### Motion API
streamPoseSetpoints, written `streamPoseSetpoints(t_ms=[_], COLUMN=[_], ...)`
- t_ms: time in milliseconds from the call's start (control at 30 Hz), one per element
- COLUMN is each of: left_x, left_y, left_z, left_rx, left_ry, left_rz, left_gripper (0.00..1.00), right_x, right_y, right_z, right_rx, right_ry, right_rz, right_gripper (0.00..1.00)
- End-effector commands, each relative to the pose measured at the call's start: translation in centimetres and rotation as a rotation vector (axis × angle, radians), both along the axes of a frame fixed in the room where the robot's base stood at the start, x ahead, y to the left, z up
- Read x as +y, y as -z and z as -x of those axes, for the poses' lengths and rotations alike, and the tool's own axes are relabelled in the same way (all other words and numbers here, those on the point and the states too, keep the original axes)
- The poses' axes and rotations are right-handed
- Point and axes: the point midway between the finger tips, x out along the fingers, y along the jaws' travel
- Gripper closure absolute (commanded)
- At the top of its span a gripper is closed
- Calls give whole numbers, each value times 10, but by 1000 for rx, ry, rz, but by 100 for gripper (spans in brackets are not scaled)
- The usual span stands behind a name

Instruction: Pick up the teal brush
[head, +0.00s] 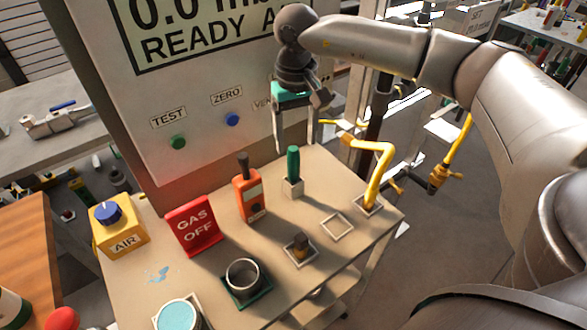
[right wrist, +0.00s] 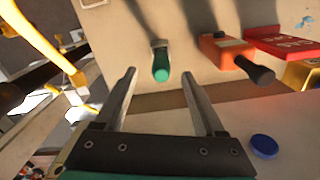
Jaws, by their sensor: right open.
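The teal brush (head: 293,166) stands upright in a small pale square holder (head: 293,188) on the table, near its back edge. In the right wrist view the brush (right wrist: 161,66) shows from above, its rounded top between and beyond my fingertips. My right gripper (head: 295,147) is open above and just behind the brush in the head view, fingers pointing down. In the right wrist view its two fingers (right wrist: 158,72) are wide apart with nothing between them touching. My left gripper is not in view.
An orange device (head: 248,195) with a black top stands left of the brush. A bent yellow pipe (head: 378,172) stands to the right. A panel (head: 200,90) rises behind.

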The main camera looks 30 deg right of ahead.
Motion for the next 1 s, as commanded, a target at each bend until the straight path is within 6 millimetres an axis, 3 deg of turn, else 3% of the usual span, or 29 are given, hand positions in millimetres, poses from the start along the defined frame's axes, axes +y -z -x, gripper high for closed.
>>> streamPoseSetpoints(t_ms=[300, 600, 1000], left_x=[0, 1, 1], left_y=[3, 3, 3], left_z=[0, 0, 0], left_rx=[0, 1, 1], left_ry=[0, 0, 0], left_rz=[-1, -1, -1], left_gripper=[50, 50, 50], right_x=[1, 1, 1], right_y=[44, 47, 47], right_z=[-7, -7, -7], right_rx=[3, 1, 1], right_ry=[0, 0, 0], right_rz=[0, 0, 0], right_gripper=[29, 30, 75])
